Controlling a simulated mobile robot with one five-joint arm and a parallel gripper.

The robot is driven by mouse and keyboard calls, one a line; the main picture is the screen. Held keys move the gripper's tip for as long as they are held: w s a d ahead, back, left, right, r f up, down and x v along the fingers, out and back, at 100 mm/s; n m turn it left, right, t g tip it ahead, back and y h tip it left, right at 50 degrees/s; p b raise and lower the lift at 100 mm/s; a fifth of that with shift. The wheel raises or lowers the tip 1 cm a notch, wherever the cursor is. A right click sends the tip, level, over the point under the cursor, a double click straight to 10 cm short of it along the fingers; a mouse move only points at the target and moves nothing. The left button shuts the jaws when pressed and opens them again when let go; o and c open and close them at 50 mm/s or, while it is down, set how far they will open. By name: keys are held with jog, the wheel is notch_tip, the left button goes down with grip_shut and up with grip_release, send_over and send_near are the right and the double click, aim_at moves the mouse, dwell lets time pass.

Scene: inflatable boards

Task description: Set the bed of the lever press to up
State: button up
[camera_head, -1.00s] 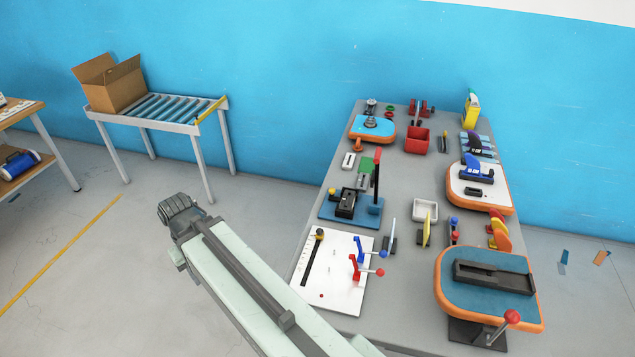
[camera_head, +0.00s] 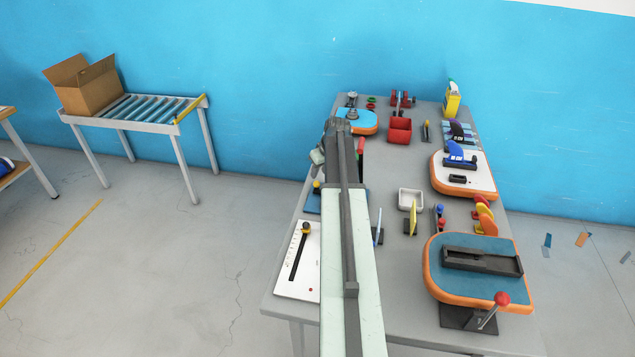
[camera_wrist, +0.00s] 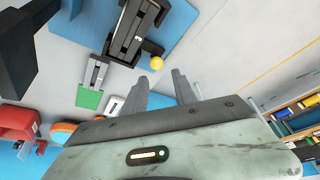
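I take the lever press to be the blue-based device (camera_head: 312,203) on the left side of the table; my arm hides most of it in the head view. Its yellow knob (camera_head: 317,187) shows left of my arm, and a red lever handle (camera_head: 360,146) shows to the right. In the wrist view its blue base (camera_wrist: 180,25) carries a dark grooved bed (camera_wrist: 130,30), with the yellow knob (camera_wrist: 157,62) beside it. The bed's height cannot be told. My gripper (camera_wrist: 159,76) is open and empty, its fingertips apart from the knob.
A white slider board (camera_head: 290,275) lies nearer on the table (camera_head: 400,275), partly behind my arm. An orange-rimmed blue board (camera_head: 478,290) with a red-ball lever (camera_head: 502,298) is at the front right. A white tray (camera_head: 411,199) stands mid-table. A roller stand (camera_head: 150,110) is at left.

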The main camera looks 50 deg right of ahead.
aim_at(316, 182)
jog(key=b+x, duration=0.7)
jog(key=x, duration=0.1)
jog(key=shift+s+d, duration=0.1)
jog(key=shift+d, duration=0.15)
jog(key=shift+r, duration=0.1)
grip_shut()
jog(key=shift+r, duration=0.1)
dwell(1.0)
